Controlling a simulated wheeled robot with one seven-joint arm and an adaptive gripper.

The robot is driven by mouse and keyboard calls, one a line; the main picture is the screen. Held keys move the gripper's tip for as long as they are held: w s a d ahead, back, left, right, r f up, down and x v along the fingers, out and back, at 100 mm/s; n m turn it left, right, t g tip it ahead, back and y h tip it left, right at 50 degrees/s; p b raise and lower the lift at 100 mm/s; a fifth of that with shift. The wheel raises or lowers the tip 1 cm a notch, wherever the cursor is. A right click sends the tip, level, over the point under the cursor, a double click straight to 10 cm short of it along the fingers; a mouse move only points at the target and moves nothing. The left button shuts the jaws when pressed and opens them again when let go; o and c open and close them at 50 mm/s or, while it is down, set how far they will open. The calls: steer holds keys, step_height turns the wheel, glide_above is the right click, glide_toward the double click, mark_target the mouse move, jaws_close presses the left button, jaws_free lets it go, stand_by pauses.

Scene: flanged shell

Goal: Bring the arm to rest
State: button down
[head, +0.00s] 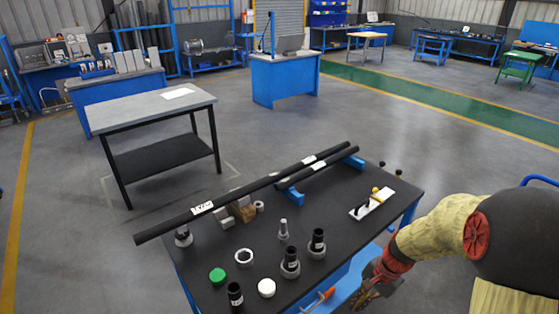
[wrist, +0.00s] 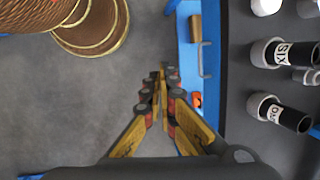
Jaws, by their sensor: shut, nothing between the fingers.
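My gripper (wrist: 162,75) shows in the wrist view with its yellow and dark fingers closed together and nothing between them. It hangs over the grey floor beside the blue side of the workbench. In the head view my arm reaches in from the right, and my gripper (head: 362,296) is low at the bench's right front side, partly cut off by the lower edge. The black-topped workbench (head: 210,262) is to its left. No part touches the fingers.
Two long black pipes (head: 250,188) lie across the bench, one reaching past its left edge. Flanged fittings (head: 317,244), a green cap (head: 217,275) and a white cap (head: 266,288) stand on top. A white plate (head: 371,202) lies at right. A grey table (head: 150,106) stands behind; the floor between is open.

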steer(key=s+a+r+n+t+h+b, duration=0.1)
steer(key=s+a+r+n+t, duration=0.1)
steer(key=s+r+n, duration=0.3)
steer(key=s+a+r+n+t+h+b, duration=0.1)
steer(key=s+r+n, duration=0.4)
steer(key=s+r, duration=0.7)
step_height(320, 180, up, 7)
steer(key=a+t+h, duration=0.1)
steer(key=t, duration=0.1)
steer(key=shift+a+r+n+t, duration=0.15)
steer(key=shift+a+n+t, duration=0.1)
steer(key=shift+n+t, duration=0.15)
